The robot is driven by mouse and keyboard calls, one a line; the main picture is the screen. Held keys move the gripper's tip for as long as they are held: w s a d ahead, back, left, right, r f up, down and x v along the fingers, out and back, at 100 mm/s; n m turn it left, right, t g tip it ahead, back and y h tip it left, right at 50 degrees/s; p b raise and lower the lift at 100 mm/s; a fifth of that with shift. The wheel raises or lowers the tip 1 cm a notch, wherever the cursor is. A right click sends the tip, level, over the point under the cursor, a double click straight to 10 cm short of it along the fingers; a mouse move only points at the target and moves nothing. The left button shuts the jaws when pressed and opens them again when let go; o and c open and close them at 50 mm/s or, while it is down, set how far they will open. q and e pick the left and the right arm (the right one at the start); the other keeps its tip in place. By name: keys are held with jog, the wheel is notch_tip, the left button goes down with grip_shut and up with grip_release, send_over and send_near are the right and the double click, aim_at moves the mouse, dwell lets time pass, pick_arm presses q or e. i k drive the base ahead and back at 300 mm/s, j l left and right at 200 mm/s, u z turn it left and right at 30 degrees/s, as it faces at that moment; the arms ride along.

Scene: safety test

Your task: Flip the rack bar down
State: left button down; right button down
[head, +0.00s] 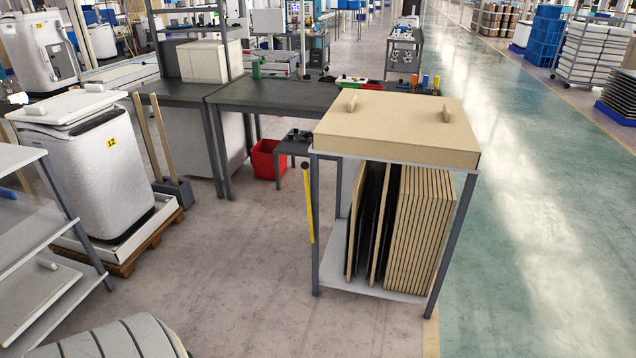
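The rack (433,240) stands right of centre on grey legs, with a light shelf at the bottom. Several upright tan and black panels (420,225) stand in it, and a tan lid-like box (395,122) with two small pegs covers its top. A yellow bar (309,210) with a dark knob at its upper end runs nearly upright along the rack's left side, beside the front left leg. How the bar is attached is too small to tell. Neither of my grippers is in view.
A dark workbench (275,95) and a red bin (265,160) stand behind the rack. A white appliance (85,170) on a pallet and a light shelf unit (30,245) stand at left. Floor is clear left of the rack and along the green aisle (540,200).

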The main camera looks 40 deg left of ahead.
aim_at(305, 165)
jog(key=u, duration=1.5)
jog(key=i, duration=0.1)
